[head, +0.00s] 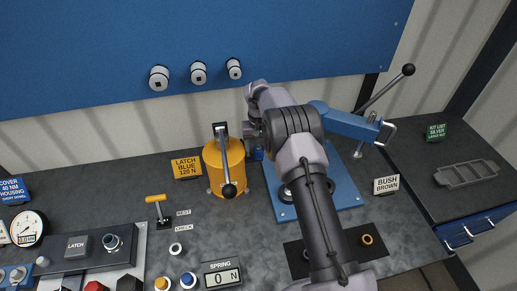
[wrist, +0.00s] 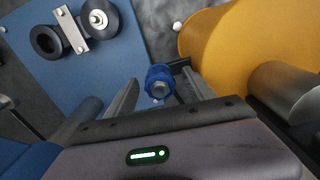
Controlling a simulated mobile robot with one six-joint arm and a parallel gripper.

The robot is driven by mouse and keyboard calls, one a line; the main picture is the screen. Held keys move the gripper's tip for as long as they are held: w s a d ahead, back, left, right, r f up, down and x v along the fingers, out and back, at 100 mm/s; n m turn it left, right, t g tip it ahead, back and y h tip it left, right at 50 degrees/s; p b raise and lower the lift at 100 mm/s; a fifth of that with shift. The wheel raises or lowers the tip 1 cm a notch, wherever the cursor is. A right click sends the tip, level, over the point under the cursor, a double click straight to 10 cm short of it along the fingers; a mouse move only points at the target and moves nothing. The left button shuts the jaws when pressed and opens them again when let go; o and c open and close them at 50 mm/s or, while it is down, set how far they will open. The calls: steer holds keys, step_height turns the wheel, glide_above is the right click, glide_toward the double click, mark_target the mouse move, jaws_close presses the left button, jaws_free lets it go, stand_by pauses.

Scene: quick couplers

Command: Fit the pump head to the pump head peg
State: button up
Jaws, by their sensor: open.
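No part is labelled as the pump head or its peg, so I cannot tell for certain which they are. A small blue fitting with a grey centre (wrist: 160,82) shows between my fingers in the wrist view. In the head view a bit of blue (head: 258,153) shows just below my gripper (head: 254,137), beside the orange cylinder. My gripper (wrist: 158,92) is open, with one finger on each side of the blue fitting. I cannot tell whether either finger touches it. My arm hides part of the work area in the head view.
An orange cylinder (head: 222,168) with a lever stands close to my gripper's left. A blue plate (head: 345,183) with black rollers (wrist: 46,41) lies under my arm. Several signs, gauges and buttons crowd the left. Three pale round fittings (head: 198,73) are on the blue wall panel.

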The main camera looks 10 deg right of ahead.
mark_target(259, 148)
step_height(259, 148, up, 18)
steer(key=p, duration=0.2)
steer(key=shift+f, duration=0.25)
